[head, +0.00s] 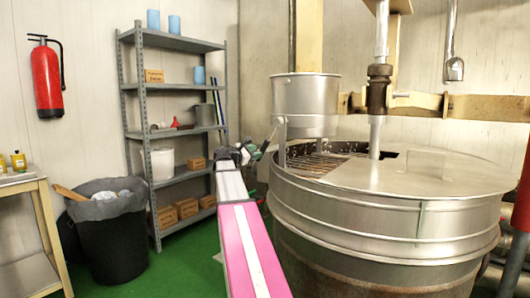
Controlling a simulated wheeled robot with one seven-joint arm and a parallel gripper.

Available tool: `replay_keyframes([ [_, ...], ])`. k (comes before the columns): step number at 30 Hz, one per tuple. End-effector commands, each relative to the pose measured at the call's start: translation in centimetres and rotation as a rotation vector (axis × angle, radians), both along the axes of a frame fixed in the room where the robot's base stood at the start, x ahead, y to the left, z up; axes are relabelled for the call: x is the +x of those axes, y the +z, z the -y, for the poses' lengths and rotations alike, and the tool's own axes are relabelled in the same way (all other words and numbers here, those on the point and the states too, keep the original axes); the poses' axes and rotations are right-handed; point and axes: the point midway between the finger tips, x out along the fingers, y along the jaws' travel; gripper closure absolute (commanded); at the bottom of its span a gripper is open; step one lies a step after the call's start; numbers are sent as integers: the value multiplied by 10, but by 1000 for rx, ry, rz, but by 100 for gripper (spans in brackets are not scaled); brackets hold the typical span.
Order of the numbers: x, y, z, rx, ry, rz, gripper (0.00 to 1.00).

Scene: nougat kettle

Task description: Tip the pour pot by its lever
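The pour pot (306,103) is a grey metal bucket held upright in a metal frame at the left rim of the large kettle (385,225). A thin dark piece, probably the lever (271,137), shows at the pot's lower left. My arm reaches up from the bottom of the picture, and my gripper (261,149) is at its far end, just left of the pot and close to the dark piece. The fingers are small and dark here. I cannot tell whether they touch the lever or are open or shut.
The kettle has a flat metal lid (440,170) and a vertical shaft (378,95) above it. A grey shelf rack (180,90) stands behind my arm to the left. A black bin (112,235) and a table (30,190) are farther left. Green floor lies between.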

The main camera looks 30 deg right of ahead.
Motion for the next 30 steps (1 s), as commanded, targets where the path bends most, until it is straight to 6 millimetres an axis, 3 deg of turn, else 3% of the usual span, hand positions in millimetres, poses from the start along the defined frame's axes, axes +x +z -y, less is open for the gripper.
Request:
replay_keyframes([
  [3,5,0,23,1,-1,1,60],
  [10,10,0,53,2,0,2,60],
  [24,11,-1,64,2,1,2,60],
  [28,11,-1,64,2,1,2,100],
  [30,11,-1,64,2,1,2,100],
])
